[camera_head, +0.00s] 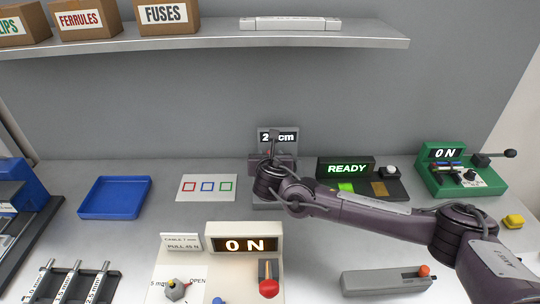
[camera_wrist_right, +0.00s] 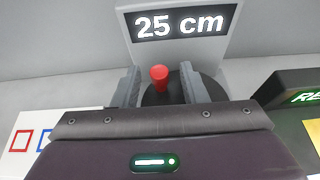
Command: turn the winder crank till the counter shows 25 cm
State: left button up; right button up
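The winder's counter (camera_wrist_right: 180,24) reads 25 cm in the right wrist view. In the head view the counter display (camera_head: 288,137) is partly covered by my right gripper. The red crank knob (camera_wrist_right: 159,77) stands upright on a dark round part (camera_wrist_right: 160,94) below the display. My right gripper (camera_wrist_right: 159,80) is open, with one finger on each side of the knob and a visible gap to both. In the head view my right arm reaches in from the right and hides much of the winder. My left gripper is in neither view.
A READY box (camera_head: 347,168) stands right of the winder, and a green tester (camera_head: 462,170) is farther right. A press with an 0 N display (camera_head: 244,245) and red-knobbed lever is in front. A blue tray (camera_head: 114,198) lies left. A shelf (camera_head: 210,40) spans above.

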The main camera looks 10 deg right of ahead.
grip_shut()
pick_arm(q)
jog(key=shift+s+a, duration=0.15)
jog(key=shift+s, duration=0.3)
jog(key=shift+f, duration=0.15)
pick_arm(e)
jog(key=shift+w+f+m+h+b, duration=0.15)
jog(key=shift+m+h+b, duration=0.55)
jog(key=shift+h+b, duration=0.15)
jog(key=shift+w+d+m+g+h+b, duration=0.15)
jog(key=shift+m+g+h+b, duration=0.25)
jog(key=shift+m+h+b, duration=0.25)
jog(key=shift+d+m+g+h, duration=0.1)
jog(key=shift+m+g+h, duration=0.3)
jog(key=shift+m+h, duration=0.3)
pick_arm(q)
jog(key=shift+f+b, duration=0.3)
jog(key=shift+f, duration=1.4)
pick_arm(e)
jog(key=shift+w+d+m+g+h, duration=0.2)
jog(key=shift+m+g+h, duration=0.4)
jog(key=shift+m+h, duration=0.2)
jog(key=shift+d, duration=0.1)
